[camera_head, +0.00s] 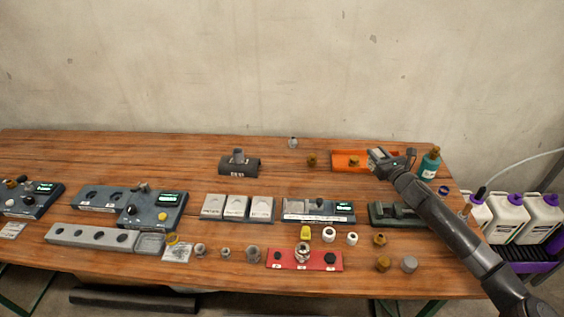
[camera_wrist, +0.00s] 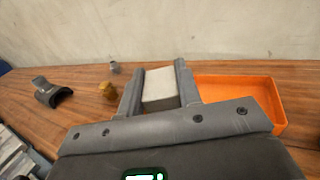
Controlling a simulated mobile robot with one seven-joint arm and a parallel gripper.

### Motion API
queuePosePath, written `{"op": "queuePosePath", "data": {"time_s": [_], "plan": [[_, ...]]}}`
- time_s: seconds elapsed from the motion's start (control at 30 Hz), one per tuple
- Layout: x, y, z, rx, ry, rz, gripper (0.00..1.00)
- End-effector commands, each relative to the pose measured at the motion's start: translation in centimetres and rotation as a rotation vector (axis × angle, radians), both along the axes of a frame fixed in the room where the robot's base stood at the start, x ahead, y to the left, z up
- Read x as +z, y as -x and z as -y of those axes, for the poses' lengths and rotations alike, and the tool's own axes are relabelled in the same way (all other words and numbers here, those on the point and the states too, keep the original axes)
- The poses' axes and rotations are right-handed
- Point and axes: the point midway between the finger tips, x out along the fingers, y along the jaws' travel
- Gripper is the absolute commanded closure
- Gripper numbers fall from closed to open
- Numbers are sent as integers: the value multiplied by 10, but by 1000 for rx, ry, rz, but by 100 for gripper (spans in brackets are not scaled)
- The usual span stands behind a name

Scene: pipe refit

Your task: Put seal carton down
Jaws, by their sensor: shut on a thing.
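My gripper (camera_head: 378,155) is at the right part of the workbench, over or beside the orange tray (camera_head: 340,161). In the wrist view my gripper (camera_wrist: 160,80) is shut on a pale grey-white block, the seal carton (camera_wrist: 160,88), held between its two fingers. The orange tray lies to the right of the fingers in the wrist view (camera_wrist: 275,103), and its visible floor there is bare. The carton's underside is hidden, so I cannot tell whether it touches the table. In the head view the carton is mostly hidden by my gripper.
A dark saddle block (camera_head: 238,166) is further left. A teal bottle (camera_head: 430,164) stands right of my gripper. Grey fixtures (camera_head: 318,211) and a red holder (camera_head: 305,260) fill the front. Bare wood lies behind the saddle block.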

Motion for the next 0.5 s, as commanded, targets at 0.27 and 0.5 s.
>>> {"op": "queuePosePath", "data": {"time_s": [0.27,0.5], "plan": [[-1,-11,-10,-78,9,0,95],[-1,-20,-20,-142,11,2,95]]}}
